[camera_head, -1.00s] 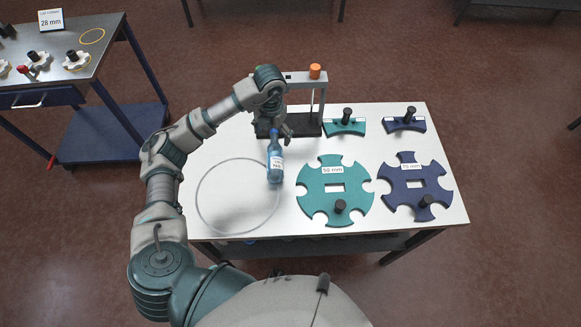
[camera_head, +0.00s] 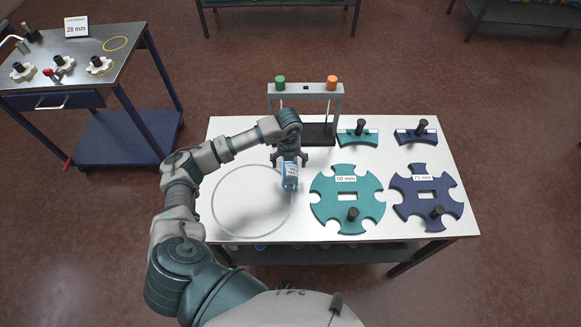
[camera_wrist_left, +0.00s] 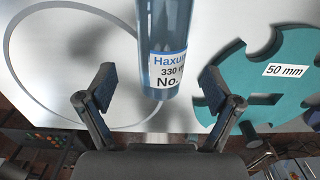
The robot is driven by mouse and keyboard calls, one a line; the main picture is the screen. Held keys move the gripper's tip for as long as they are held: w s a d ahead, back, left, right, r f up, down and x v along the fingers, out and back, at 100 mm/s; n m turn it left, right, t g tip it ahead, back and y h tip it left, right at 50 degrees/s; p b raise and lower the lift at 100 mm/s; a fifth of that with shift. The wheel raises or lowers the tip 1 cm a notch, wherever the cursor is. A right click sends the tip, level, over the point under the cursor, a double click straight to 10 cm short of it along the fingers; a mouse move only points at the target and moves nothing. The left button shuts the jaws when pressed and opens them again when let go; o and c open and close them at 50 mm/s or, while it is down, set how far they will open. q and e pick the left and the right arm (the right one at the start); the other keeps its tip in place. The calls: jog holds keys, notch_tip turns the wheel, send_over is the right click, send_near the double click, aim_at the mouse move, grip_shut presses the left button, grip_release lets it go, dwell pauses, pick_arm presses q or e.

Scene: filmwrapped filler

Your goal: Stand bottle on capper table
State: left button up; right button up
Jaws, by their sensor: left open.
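A blue bottle (camera_head: 290,177) with a white label is on the white table (camera_head: 240,135), at the right edge of the grey ring (camera_head: 214,205) marked there. In the left wrist view the bottle (camera_wrist_left: 172,30) appears upright; its top is out of frame. My right gripper is not in view.
A teal 50 mm star wheel (camera_head: 347,215) and a navy one (camera_head: 427,190) lie right of the bottle. A grey frame (camera_head: 305,89) with green and orange knobs stands behind. A separate table (camera_head: 120,62) with a 28 mm sign is at upper left.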

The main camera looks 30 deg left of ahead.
aim_at(290, 166)
pick_arm(q)
notch_tip(290, 166, down, 5)
jog(key=shift+w+a+r+p, duration=0.15)
jog(key=shift+r+p, duration=0.05)
jog(key=shift+p, duration=0.2)
jog(key=shift+f, duration=0.5)
jog(key=shift+d, duration=0.2)
jog(key=c, duration=1.6)
jog(key=shift+r, duration=0.1)
grip_shut()
jog(key=shift+r, duration=0.15)
